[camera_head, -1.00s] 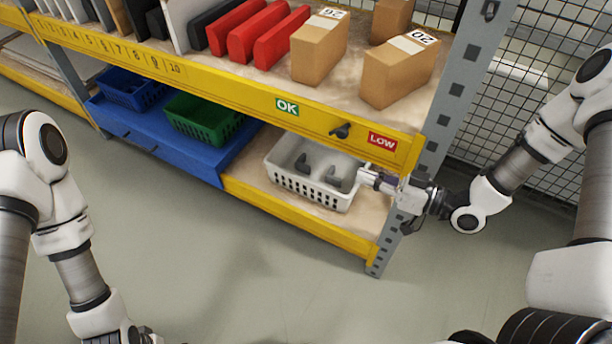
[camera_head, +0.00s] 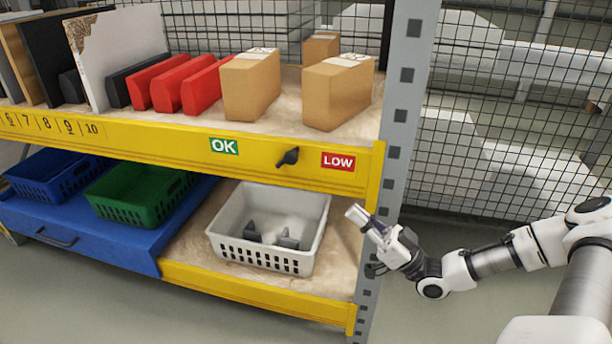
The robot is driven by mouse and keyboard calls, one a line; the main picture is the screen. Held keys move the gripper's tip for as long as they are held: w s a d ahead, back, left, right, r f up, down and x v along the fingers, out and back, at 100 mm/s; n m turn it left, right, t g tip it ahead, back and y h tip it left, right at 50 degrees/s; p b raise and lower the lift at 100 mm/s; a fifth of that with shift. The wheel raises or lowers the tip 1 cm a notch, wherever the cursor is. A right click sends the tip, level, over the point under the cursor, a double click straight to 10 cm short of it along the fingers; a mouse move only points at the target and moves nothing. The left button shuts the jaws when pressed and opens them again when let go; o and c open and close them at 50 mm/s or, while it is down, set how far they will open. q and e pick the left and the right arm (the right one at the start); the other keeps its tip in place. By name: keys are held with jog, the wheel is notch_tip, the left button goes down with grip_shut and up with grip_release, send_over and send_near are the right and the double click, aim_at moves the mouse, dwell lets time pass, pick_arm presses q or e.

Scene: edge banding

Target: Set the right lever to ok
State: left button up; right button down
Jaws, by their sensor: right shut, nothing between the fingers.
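The right lever (camera_head: 289,156) is a small black knob on the yellow shelf beam. It sits between the green OK label (camera_head: 223,146) on its left and the red LOW label (camera_head: 338,161) on its right, closer to LOW. It tilts a little, with its upper end toward the right. My right gripper (camera_head: 359,217) is shut and empty. It is below and to the right of the lever, beside the right side of the white basket and near the grey post, not touching the lever. My left gripper is out of view.
A white basket (camera_head: 222,239) with grey parts inside stands on the lower shelf. Green (camera_head: 140,212) and blue (camera_head: 50,187) baskets are further left. Cardboard boxes (camera_head: 250,88) and red items (camera_head: 165,84) stand above the beam. A perforated grey post (camera_head: 402,110) closes the right side.

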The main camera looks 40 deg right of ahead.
jog(key=b+x, duration=0.8)
jog(key=x, duration=0.6)
jog(key=shift+a+f, duration=0.1)
